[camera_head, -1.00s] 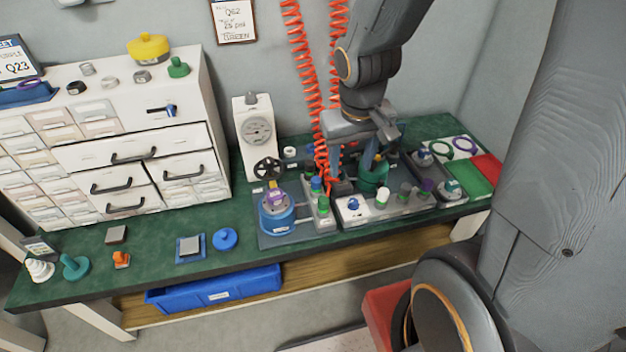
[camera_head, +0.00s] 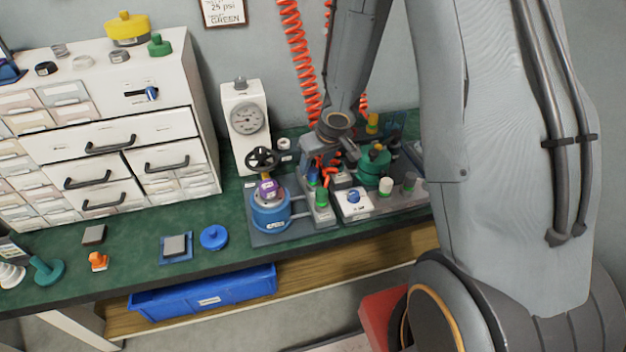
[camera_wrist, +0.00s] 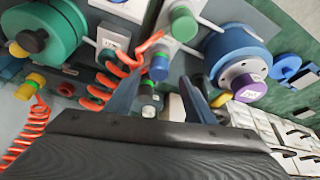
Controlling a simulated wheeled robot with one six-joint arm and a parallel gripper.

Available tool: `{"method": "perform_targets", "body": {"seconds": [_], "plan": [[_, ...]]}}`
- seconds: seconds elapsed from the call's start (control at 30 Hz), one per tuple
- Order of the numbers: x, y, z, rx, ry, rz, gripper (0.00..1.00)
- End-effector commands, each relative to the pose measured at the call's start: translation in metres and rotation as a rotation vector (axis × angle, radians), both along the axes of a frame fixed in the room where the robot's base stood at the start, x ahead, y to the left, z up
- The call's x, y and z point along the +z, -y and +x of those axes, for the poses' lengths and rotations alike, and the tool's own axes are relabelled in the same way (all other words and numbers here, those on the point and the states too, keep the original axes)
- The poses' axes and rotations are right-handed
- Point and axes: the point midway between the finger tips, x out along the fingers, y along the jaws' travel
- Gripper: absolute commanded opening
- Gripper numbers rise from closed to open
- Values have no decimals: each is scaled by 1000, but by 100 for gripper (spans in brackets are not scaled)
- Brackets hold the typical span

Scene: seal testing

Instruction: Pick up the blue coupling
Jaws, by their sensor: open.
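The blue coupling (camera_head: 312,177) is a small upright cylinder in the cluster of fittings right of the purple-topped blue pot. In the wrist view the blue coupling (camera_wrist: 159,69) shows between my two fingers, seen from close by. My gripper (camera_wrist: 161,80) is open, with one finger to each side of the coupling and no clear contact. In the head view my gripper (camera_head: 321,165) is above and just behind the coupling, and partly hides that area.
A green-capped fitting (camera_head: 321,198) stands in front of the coupling. The blue pot (camera_head: 270,214) with a purple top is to the left. A red coiled hose (camera_wrist: 97,92) runs close to my fingers. A large green part (camera_head: 374,166) is to the right.

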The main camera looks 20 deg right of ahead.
Motion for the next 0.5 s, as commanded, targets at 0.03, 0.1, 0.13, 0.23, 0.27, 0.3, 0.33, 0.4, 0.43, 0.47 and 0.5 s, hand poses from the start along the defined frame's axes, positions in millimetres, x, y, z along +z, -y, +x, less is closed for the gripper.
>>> {"method": "perform_targets", "body": {"seconds": [0.03,0.1,0.13,0.23,0.27,0.3,0.33,0.4,0.43,0.47,0.5], "plan": [[-3,0,1,0,0,0,50],[-5,0,2,-1,0,-1,50],[-7,0,3,-1,0,-1,50],[-16,0,7,-1,1,0,50],[-20,0,8,0,1,-1,50],[-25,-1,10,0,1,-1,50],[-28,-1,12,1,1,-1,50],[-37,-1,15,0,0,-1,50],[-41,-2,16,-1,0,-1,50],[-44,-2,17,-1,0,-1,50],[-47,-3,19,0,0,-1,50]]}}
